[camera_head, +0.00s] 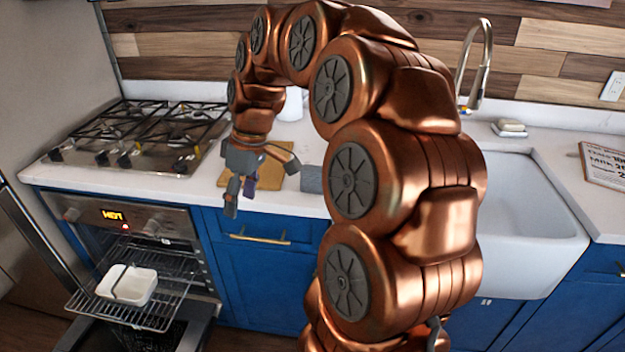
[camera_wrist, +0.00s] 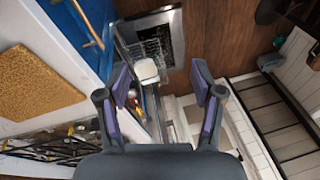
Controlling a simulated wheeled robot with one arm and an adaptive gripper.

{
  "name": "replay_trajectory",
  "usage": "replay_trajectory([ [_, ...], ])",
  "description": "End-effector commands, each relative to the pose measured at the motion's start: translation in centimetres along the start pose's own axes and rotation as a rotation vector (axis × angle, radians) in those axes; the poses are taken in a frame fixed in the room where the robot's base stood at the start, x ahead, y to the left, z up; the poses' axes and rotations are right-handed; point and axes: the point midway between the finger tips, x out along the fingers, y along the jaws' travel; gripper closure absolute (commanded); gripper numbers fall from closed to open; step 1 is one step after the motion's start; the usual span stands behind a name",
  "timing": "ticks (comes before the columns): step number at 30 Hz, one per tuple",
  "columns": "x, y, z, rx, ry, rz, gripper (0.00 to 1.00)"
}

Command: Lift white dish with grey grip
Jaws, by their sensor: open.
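The white dish (camera_head: 137,289) sits on the pulled-out oven rack (camera_head: 165,318) at the lower left of the head view. A thin dark grey strip, perhaps its grip, crosses the dish. It also shows in the wrist view as a small white dish (camera_wrist: 147,71), beyond and between the fingers. My gripper (camera_head: 240,201) is open and empty, pointing down in front of the counter edge. It is above and to the right of the dish, well apart from it. In the wrist view my gripper's two purple-padded fingers (camera_wrist: 161,86) stand wide apart.
The oven door (camera_head: 195,335) hangs open below the rack; the display (camera_head: 112,215) reads HOT. A gas hob (camera_head: 140,133), a cork board (camera_head: 272,165) and a grey block (camera_head: 312,180) are on the counter. A white sink (camera_head: 525,215) is at right.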

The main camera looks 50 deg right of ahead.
Motion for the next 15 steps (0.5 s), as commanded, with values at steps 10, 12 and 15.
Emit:
replay_trajectory([
  [10, -2.5, 16.5, 2.5, -0.084, 0.148, 0.064, 0.33],
  [12, -2.9, 19.4, 3.9, -0.093, 0.167, 0.085, 0.33],
  [15, -3.4, 22.6, 5.8, -0.106, 0.183, 0.114, 0.33],
])
